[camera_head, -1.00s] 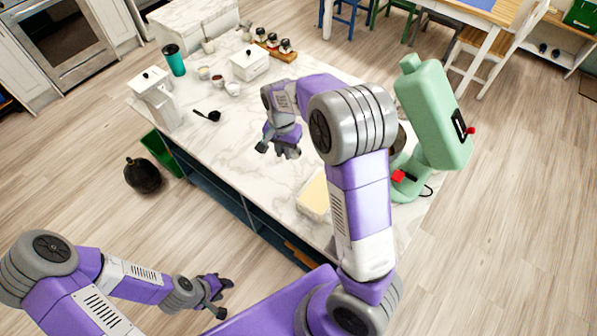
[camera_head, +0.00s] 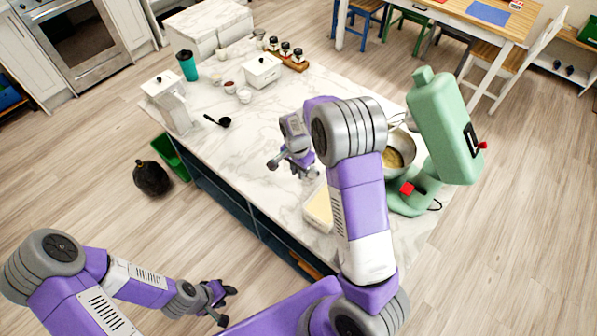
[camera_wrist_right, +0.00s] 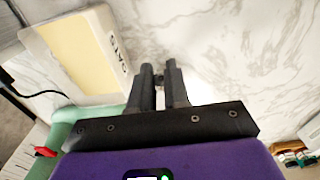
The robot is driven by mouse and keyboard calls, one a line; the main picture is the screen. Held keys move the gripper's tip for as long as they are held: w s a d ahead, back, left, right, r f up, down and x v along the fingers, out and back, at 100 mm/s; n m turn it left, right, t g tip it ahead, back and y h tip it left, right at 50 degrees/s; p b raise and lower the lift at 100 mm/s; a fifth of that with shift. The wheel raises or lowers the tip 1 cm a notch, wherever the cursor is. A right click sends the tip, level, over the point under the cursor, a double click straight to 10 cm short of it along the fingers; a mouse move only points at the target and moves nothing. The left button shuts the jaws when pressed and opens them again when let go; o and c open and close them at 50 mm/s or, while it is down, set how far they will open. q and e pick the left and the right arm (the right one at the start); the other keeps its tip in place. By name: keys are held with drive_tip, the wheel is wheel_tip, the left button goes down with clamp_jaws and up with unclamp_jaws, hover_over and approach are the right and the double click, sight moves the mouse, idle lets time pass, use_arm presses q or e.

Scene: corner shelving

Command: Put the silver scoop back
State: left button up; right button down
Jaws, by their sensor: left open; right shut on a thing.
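My right gripper (camera_head: 293,165) is low over the middle of the marble counter, beside the open oats box (camera_head: 318,208). In the right wrist view its fingers (camera_wrist_right: 161,80) are nearly together on a small grey piece, which I take to be part of the silver scoop; the rest is hidden. The lettered oats box (camera_wrist_right: 78,52) with pale yellow contents lies at upper left there. My left gripper (camera_head: 227,304) is open and empty, off the counter at the lower left.
A black scoop (camera_head: 222,121) lies on the counter. White canisters (camera_head: 263,71), small bowls, a teal cup (camera_head: 187,65) and a jar rack (camera_head: 290,58) stand farther back. A green mixer (camera_head: 445,125) with a metal bowl (camera_head: 400,150) stands at right.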

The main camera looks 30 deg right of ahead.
drive_tip(key=shift+w+f, duration=0.1)
drive_tip(key=shift+f, duration=0.35)
drive_tip(key=shift+f, duration=0.15)
drive_tip(key=c, duration=1.1)
unclamp_jaws()
